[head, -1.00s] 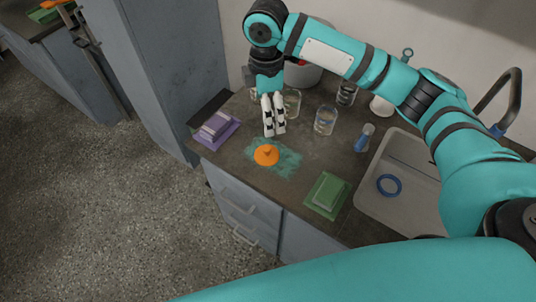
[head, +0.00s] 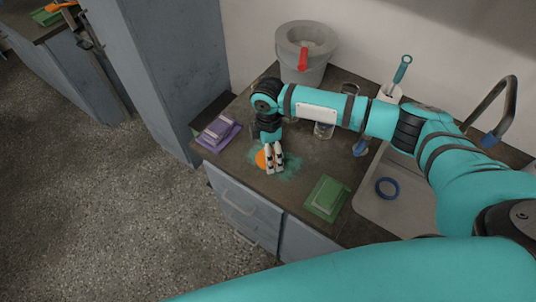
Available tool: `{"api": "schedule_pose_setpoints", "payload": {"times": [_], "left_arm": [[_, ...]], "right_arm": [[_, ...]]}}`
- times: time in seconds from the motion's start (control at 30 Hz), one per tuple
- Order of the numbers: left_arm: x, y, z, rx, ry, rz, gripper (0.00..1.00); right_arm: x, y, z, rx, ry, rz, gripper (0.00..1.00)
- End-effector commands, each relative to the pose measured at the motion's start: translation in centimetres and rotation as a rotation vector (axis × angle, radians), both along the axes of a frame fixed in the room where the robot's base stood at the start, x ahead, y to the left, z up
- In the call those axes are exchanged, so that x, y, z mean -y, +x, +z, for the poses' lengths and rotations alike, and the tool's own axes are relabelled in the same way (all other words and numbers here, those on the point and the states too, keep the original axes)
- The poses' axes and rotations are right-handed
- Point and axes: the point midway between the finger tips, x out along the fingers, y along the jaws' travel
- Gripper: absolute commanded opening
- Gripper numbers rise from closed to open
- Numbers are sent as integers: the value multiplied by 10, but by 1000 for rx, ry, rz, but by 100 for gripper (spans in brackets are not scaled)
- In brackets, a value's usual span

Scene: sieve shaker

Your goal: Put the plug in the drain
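An orange round piece with a raised knob, which looks like the plug (head: 261,160), lies on a teal patch (head: 290,164) on the dark counter. My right gripper (head: 274,170) points down right at it, and its pale fingers cover its right part. The fingers are close together; whether they grip the knob is hidden. A blue ring (head: 387,188) lies on the floor of the pale sink (head: 367,203) at the right; I cannot tell whether it is the drain's rim. My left gripper is not in view.
A green stack (head: 326,198) lies between the patch and the sink, a purple stack (head: 217,132) at the counter's left. A grey bucket (head: 305,50) with a red item, glassware and a blue-handled brush (head: 402,68) stand behind. A faucet (head: 510,105) arches over the sink.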

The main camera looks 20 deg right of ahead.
Motion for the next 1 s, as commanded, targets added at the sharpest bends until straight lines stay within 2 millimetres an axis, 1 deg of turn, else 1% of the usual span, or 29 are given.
{"api": "schedule_pose_setpoints", "payload": {"times": [0.03, 0.13, 0.4, 0.9, 0.93, 0.97, 1.0], "left_arm": [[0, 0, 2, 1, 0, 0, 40], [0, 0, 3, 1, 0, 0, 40], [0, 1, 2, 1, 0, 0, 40], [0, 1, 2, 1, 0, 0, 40], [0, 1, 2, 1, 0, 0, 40], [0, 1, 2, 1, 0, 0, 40], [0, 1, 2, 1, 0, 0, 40]], "right_arm": [[0, -1, -6, -2, -1, 0, 95], [0, -1, -16, -1, 0, 1, 95], [0, 0, -19, 1, 0, 2, 95], [0, 0, -18, 1, 0, 1, 31], [0, 0, -18, 1, 0, 1, 31], [0, 0, -18, 1, 0, 1, 26], [0, 0, -18, 1, 0, 1, 26]]}}
